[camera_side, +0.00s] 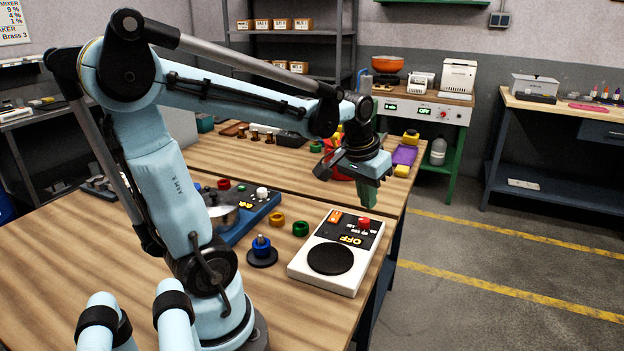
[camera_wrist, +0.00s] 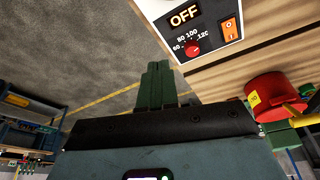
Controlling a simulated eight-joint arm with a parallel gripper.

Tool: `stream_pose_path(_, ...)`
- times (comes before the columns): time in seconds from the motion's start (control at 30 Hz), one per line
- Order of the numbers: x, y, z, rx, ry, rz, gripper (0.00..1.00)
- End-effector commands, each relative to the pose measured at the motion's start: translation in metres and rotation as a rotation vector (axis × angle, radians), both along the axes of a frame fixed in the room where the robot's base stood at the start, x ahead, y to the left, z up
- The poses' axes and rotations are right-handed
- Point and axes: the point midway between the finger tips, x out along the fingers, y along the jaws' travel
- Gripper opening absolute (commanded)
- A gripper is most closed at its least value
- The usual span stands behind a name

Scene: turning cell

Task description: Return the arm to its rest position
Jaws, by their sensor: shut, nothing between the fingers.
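My arm reaches out over the wooden workbench (camera_side: 100,250) from its base at the near side. My gripper (camera_side: 367,196) hangs at the arm's end, above the far right part of the bench, beyond the white hotplate (camera_side: 325,285). Its green fingers are closed together with nothing between them. In the wrist view my gripper (camera_wrist: 160,72) points up the picture, with the hotplate's OFF panel (camera_wrist: 195,20) to its upper right. The fingers appear apart from everything around them.
A red pot (camera_wrist: 272,97) stands close to my gripper, partly hidden behind it in the side view. A blue machine (camera_side: 245,215), a dark stand with a blue knob (camera_side: 262,252), and yellow and green rings (camera_side: 300,229) sit left of the hotplate. Open floor (camera_side: 480,240) lies right.

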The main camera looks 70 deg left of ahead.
Motion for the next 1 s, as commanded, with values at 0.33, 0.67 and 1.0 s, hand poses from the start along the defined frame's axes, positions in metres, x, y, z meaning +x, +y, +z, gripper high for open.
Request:
stream_pose_path(0.33,-0.024,-0.099,-0.001,0.072,-0.238,-0.314,0.00)
stream_pose_path(0.67,-0.033,-0.125,-0.006,0.084,-0.326,-0.414,0.00)
stream_pose_path(1.0,-0.033,-0.125,-0.006,0.084,-0.326,-0.414,0.00)
